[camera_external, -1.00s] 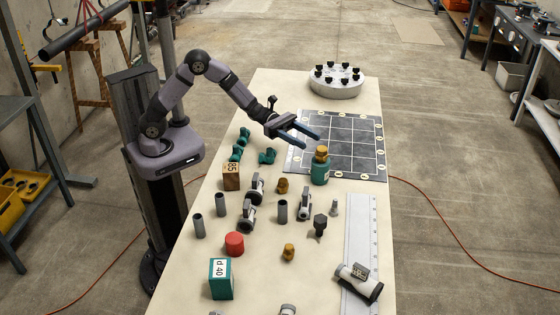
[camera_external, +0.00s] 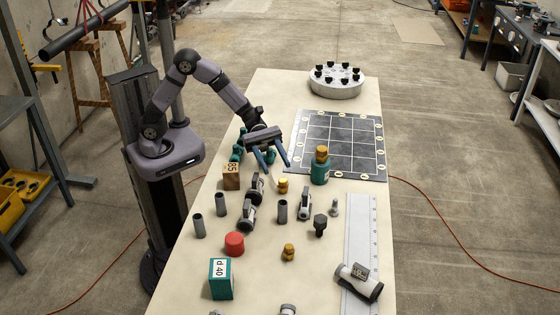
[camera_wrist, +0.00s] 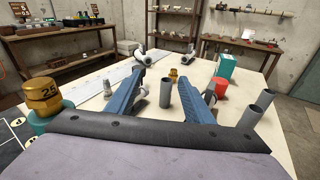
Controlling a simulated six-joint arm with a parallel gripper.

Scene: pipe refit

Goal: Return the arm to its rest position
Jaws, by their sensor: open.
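My gripper (camera_external: 273,163) is open and empty. In the external view it hangs above the table beside the left edge of the dark grid board, with its blue fingers spread and pointing toward the near part of the table. In the wrist view the two blue fingers of my gripper (camera_wrist: 165,98) reach forward with nothing held between them. Teal fittings (camera_external: 238,152) lie just left of my gripper and are partly hidden by it. A teal cylinder with a brass piece on top (camera_external: 320,172) stands right of the fingers, on the board's near edge.
The table (camera_external: 190,285) carries several grey tubes and valves, a red cylinder (camera_external: 234,243), a wooden block (camera_external: 231,176), a teal block (camera_external: 221,280) and a ruler (camera_external: 361,222). The grid board (camera_external: 342,142) is otherwise bare. A round grey holder (camera_external: 337,88) stands at the far end.

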